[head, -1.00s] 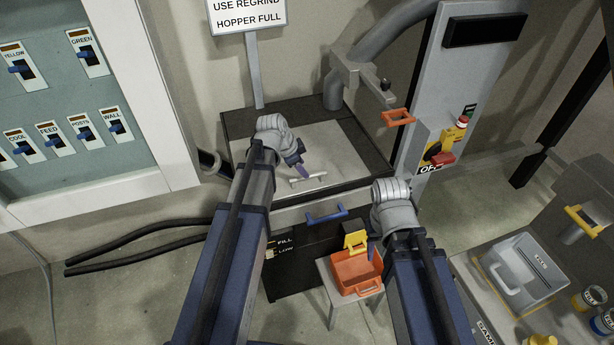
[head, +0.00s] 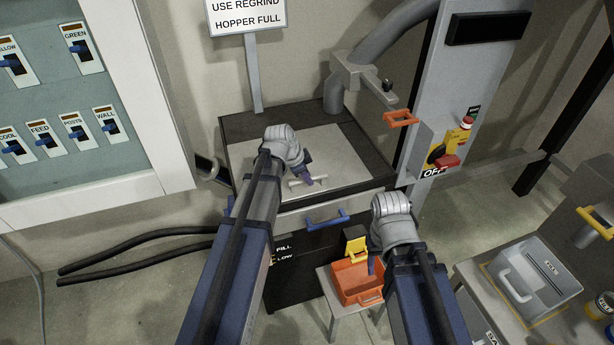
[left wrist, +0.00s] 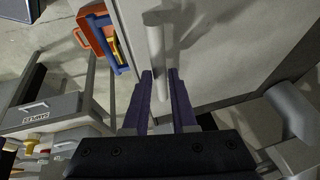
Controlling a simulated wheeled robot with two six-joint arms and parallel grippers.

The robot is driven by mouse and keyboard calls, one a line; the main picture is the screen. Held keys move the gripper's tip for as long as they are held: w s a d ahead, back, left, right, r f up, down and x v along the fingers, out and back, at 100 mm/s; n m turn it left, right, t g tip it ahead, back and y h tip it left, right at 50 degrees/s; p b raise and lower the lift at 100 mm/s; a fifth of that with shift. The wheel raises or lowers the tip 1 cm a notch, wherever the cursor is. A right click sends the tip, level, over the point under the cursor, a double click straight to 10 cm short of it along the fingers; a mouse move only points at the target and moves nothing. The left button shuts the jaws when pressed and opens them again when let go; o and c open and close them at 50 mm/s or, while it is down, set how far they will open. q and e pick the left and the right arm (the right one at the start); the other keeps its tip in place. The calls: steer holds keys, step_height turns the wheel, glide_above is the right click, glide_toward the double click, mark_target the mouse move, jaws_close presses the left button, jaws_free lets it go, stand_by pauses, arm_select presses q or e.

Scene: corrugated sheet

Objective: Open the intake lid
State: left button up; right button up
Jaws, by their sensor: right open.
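The intake lid (head: 340,150) is a pale grey panel lying flat in the dark top of the machine, with a white bar handle (head: 296,183) near its front edge. My left gripper (head: 309,178) is at this handle, pointing down. In the left wrist view the handle (left wrist: 154,40) runs between the two purple fingers (left wrist: 161,88), close to both; I cannot tell whether they press on it. My right gripper (head: 372,265) is open, low in front of the machine beside the orange bin, mostly hidden by its own wrist.
A blue handle (head: 327,220) is on the machine's front. An orange bin (head: 358,281) with a yellow part stands on a small stool. An orange handle (head: 401,118) hangs behind right. A grey box (head: 535,279) stands on the right bench. The switch panel (head: 65,110) is at left.

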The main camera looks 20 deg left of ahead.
arm_select(q)
jaws_close()
stand_by(1.0)
